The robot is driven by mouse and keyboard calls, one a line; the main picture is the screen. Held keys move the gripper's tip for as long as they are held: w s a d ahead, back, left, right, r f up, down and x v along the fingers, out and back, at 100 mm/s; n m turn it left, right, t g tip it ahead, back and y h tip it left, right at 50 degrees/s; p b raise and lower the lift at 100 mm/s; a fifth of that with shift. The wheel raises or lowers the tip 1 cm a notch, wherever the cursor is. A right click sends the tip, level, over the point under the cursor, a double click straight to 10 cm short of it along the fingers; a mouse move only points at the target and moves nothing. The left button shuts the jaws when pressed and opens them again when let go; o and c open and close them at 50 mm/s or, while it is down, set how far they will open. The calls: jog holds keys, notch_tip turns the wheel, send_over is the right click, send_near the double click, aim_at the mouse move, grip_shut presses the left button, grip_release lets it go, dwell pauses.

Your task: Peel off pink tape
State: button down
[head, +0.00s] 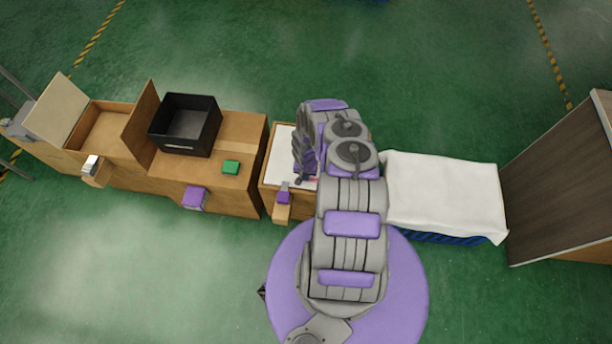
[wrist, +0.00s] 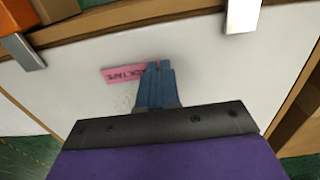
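The pink tape (wrist: 122,74), with dark lettering ending in "TAPE", lies on a white panel (wrist: 90,100) in the wrist view. My gripper (wrist: 158,66) reaches over its right end, with its blue fingers close together. A sliver of pink shows by the fingertips. I cannot tell whether the tape is pinched between them or only covered. In the head view, the white panel (head: 284,150) sits in a wooden box, partly hidden by my arm and gripper (head: 302,178).
Metal clips (wrist: 242,14) sit along the panel's far edge. A white cloth (head: 445,190) covers a blue crate to the right. Green floor lies open around the row.

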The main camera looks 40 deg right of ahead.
jog(key=shift+r+p, duration=0.35)
jog(key=shift+r, duration=0.25)
dwell(0.7)
jog(key=shift+r+p, duration=1.1)
jog(key=shift+r, duration=0.8)
